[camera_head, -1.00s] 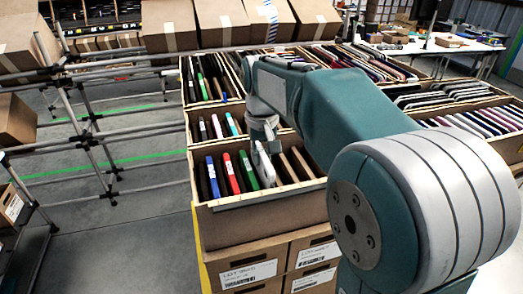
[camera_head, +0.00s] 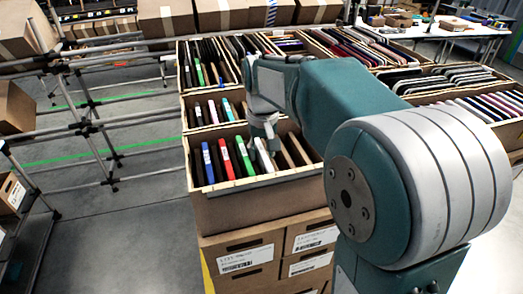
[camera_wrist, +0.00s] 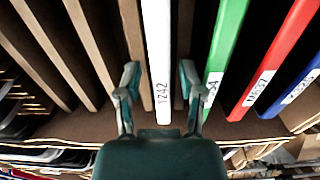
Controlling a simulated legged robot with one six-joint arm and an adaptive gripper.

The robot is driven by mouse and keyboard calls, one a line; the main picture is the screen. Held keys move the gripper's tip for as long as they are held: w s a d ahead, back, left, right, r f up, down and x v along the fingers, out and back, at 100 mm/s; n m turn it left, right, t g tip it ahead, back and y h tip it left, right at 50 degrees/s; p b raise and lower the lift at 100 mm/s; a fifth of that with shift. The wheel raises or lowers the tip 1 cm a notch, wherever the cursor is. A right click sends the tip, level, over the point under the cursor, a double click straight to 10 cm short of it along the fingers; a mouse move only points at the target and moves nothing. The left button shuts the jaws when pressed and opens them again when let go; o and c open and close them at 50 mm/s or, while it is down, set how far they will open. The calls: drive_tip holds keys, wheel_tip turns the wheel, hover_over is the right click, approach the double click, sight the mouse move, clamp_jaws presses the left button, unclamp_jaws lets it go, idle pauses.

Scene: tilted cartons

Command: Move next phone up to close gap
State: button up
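A white phone (camera_wrist: 158,50) with a label stands on edge in the near carton (camera_head: 252,199). It also shows in the head view (camera_head: 264,154). In the wrist view, my gripper (camera_wrist: 160,80) is open, with one finger on each side of the white phone and space between each finger and it. A green phone (camera_wrist: 226,42), a red phone (camera_wrist: 272,62) and a blue phone (camera_wrist: 298,88) stand to its right there. In the head view, the green (camera_head: 244,157), red (camera_head: 225,159) and blue (camera_head: 207,162) phones stand to its left.
Brown dividers (camera_wrist: 92,50) stand on the other side of the white phone. More cartons of upright phones (camera_head: 205,112) lie behind and to the right. A metal pipe rack (camera_head: 95,125) stands at the left. Closed cartons (camera_head: 222,14) line the back.

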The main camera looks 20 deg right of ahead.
drive_tip(key=shift+a, duration=0.1)
drive_tip(key=shift+r, duration=0.3)
wheel_tip(320, 180, up, 11)
drive_tip(key=shift+r, duration=0.15)
idle(0.4)
wheel_tip(320, 180, up, 7)
idle(0.7)
drive_tip(key=s+f+t, duration=0.5)
drive_tip(key=s+f, duration=1.3)
drive_tip(key=s, duration=0.3)
drive_tip(key=shift+f+t, duration=0.2)
drive_tip(key=shift+t, duration=0.1)
